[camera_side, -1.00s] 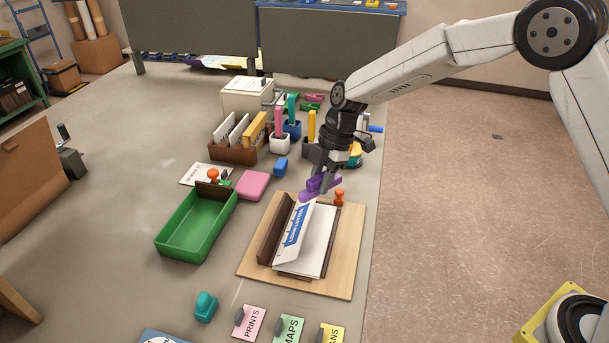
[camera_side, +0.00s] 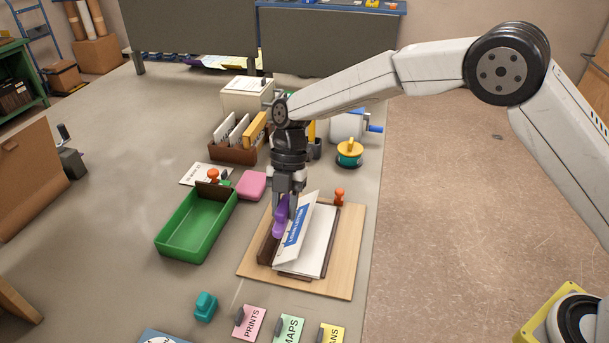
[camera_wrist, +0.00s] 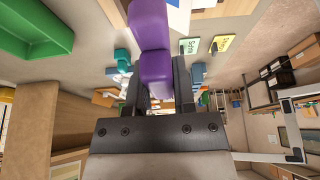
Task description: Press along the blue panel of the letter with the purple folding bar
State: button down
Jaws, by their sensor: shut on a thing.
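The letter (camera_side: 314,245) lies on the wooden board (camera_side: 345,265), its panel with a blue label (camera_side: 296,226) raised at a slant above the white sheets. My gripper (camera_side: 286,205) is shut on the purple folding bar (camera_side: 281,217). The bar is at the left side of the raised panel, over the dark brown holder (camera_side: 268,247). I cannot tell whether it touches the panel. In the wrist view the purple bar (camera_wrist: 152,45) sits between my fingers and hides much of what lies beyond.
A green tray (camera_side: 197,225) stands left of the board. An orange knob (camera_side: 340,196) is at the board's back right. A pink block (camera_side: 251,185) and a brown card box (camera_side: 235,150) are behind. A teal stamp (camera_side: 205,306) and label cards (camera_side: 290,330) are in front.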

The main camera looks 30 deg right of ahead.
aim_at(293, 226)
jog(key=shift+f, duration=0.1)
jog(key=shift+f, duration=2.6)
jog(key=shift+f, duration=1.8)
jog(key=shift+w+d, duration=0.1)
jog(key=shift+w+d, duration=0.8)
jog(key=shift+d, duration=0.05)
jog(key=shift+w+d, duration=0.85)
jog(key=shift+d, duration=0.05)
jog(key=shift+w+d, duration=0.1)
jog(key=shift+w+d+r, duration=0.1)
jog(key=shift+w+d, duration=0.65)
jog(key=shift+w, duration=0.05)
